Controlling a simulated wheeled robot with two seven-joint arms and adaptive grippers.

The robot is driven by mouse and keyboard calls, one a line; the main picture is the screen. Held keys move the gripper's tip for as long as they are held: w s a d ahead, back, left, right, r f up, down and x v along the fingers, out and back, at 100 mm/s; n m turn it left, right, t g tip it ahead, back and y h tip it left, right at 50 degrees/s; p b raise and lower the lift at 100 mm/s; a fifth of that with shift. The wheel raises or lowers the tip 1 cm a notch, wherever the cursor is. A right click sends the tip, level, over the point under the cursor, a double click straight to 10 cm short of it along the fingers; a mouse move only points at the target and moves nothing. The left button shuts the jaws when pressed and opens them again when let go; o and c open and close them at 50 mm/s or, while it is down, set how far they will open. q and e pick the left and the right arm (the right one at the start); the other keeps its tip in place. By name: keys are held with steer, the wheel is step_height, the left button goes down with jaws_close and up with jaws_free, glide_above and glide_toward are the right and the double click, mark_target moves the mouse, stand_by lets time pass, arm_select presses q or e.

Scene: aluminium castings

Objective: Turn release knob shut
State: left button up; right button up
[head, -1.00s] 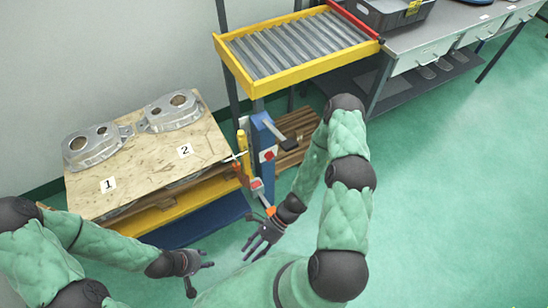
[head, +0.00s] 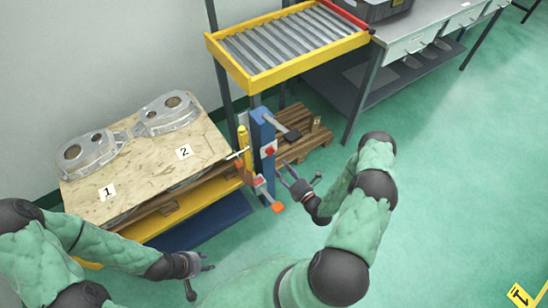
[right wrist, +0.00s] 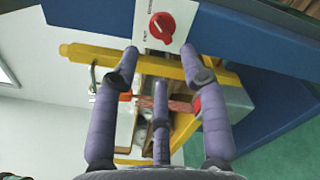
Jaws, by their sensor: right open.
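The release knob (right wrist: 162,27) is a red round knob on a white plate with lettering, at the top of the right wrist view. In the head view the knob (head: 269,151) is a small red spot on the white plate of the blue post (head: 262,130). My right gripper (head: 303,187) is open and empty, in front of the post and below the knob. In the right wrist view its spread fingers (right wrist: 160,75) point toward the plate, apart from the knob. My left gripper (head: 197,264) is at the lower left, away from the post, with its fingers seemingly apart.
A board (head: 135,183) with labels 1 and 2 carries two aluminium castings (head: 168,110). A yellow-framed roller conveyor (head: 300,45) stands behind the post. An orange-ended lever (head: 277,207) sticks out low at the post.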

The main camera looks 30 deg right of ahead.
mark_target(272, 154)
steer(key=w, duration=0.2)
steer(key=w+b, duration=0.1)
steer(key=w, duration=0.2)
steer(key=w+b, duration=0.1)
steer(key=w, duration=0.2)
steer(key=shift+a, duration=0.35)
jaws_close()
